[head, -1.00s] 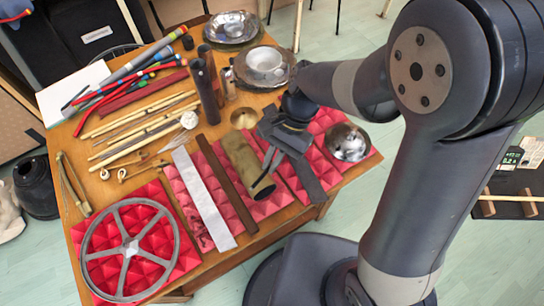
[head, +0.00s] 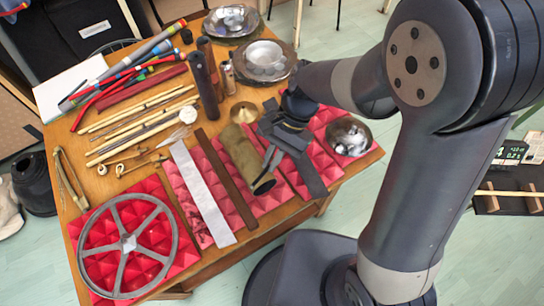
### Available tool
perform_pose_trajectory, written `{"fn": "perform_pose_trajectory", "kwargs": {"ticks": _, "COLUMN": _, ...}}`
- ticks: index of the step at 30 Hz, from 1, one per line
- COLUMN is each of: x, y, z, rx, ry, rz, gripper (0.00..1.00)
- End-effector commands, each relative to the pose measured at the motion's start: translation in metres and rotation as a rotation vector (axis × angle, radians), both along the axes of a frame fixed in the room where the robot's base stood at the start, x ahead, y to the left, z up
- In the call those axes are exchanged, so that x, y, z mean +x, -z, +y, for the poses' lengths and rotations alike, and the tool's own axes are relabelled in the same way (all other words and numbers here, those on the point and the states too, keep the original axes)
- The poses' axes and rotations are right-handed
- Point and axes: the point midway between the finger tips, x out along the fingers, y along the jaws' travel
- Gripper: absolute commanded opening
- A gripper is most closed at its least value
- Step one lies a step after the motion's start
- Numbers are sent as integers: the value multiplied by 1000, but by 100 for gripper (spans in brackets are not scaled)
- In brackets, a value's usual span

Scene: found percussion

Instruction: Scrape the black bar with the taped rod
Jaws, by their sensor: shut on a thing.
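The black bar (head: 311,181) lies slanting across the red pyramid foam near the table's right front. My gripper (head: 270,165) is over the bar's middle and hides part of it. Its fingers point down toward the front, between the bar and an olive-brown tube (head: 246,160). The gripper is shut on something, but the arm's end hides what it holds. Whether it touches the bar cannot be told. Several rods with coloured bands (head: 140,62) lie at the back left. I cannot tell which, if any, is the taped rod.
A spoked wheel (head: 127,243) lies at the front left, and a pale metal strip (head: 203,192) and a brown strip (head: 226,181) lie left of the tube. A shiny metal bowl (head: 348,136) sits right of the bar. The table is crowded.

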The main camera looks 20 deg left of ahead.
Motion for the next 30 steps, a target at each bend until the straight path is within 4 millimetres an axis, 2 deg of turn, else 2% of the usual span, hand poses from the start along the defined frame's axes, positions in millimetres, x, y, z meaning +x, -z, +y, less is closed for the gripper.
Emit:
{"fn": "perform_pose_trajectory", "kwargs": {"ticks": 23, "x": -1, "y": 14, "z": -1, "rx": 0, "ry": 0, "rz": 0, "gripper": 0}}
{"fn": "perform_pose_trajectory", "kwargs": {"ticks": 30, "x": -21, "y": 14, "z": -19, "rx": -1, "ry": 2, "rz": 1, "gripper": 0}}
